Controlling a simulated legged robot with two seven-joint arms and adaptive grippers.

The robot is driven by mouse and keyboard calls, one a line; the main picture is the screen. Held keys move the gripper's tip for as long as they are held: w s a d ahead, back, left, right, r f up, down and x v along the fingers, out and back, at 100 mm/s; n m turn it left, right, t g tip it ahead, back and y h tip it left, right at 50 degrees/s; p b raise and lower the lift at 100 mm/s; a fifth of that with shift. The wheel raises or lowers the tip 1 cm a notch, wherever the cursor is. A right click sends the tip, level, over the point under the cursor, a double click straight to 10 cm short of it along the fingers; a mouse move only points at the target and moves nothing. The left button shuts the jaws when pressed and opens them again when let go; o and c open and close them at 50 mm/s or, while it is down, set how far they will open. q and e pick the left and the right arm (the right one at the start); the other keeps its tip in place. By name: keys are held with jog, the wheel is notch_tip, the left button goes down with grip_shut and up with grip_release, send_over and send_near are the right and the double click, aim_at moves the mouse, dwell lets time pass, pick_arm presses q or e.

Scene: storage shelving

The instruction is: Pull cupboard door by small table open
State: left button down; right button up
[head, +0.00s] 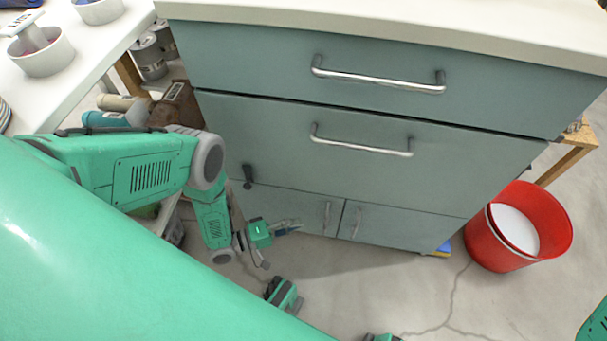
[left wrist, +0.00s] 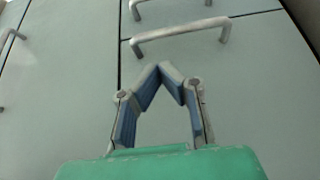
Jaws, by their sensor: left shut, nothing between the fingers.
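The grey-green cabinet has two lower cupboard doors side by side, the left door (head: 285,208) and the right door (head: 405,228). Both look shut. The left door's upright bar handle (head: 326,217) and the right door's handle (head: 356,222) flank the seam between them. My left gripper (head: 290,226) is in front of the left door, to the left of its handle. In the left wrist view its fingertips (left wrist: 160,70) meet with nothing between them. The left door's handle (left wrist: 180,33) lies just beyond the tips, apparently not grasped, and the right door's handle (left wrist: 135,8) is farther up. My right gripper is not in view.
Two wide drawers with bar handles (head: 378,80) (head: 360,146) are above the doors. A white table (head: 85,50) and cluttered items stand at left. A red bucket (head: 480,240) stands right, near a wooden stand (head: 565,160). Floor before the doors is mostly clear.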

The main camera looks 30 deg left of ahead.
aim_at(337, 211)
pick_arm(q)
jog(key=b+x, duration=0.1)
jog(key=x, duration=0.6)
jog(key=shift+w+f+b, duration=0.1)
jog(key=shift+w+b, duration=0.05)
jog(key=shift+b, duration=0.15)
jog(key=shift+w+d, duration=0.1)
jog(key=shift+d, duration=0.05)
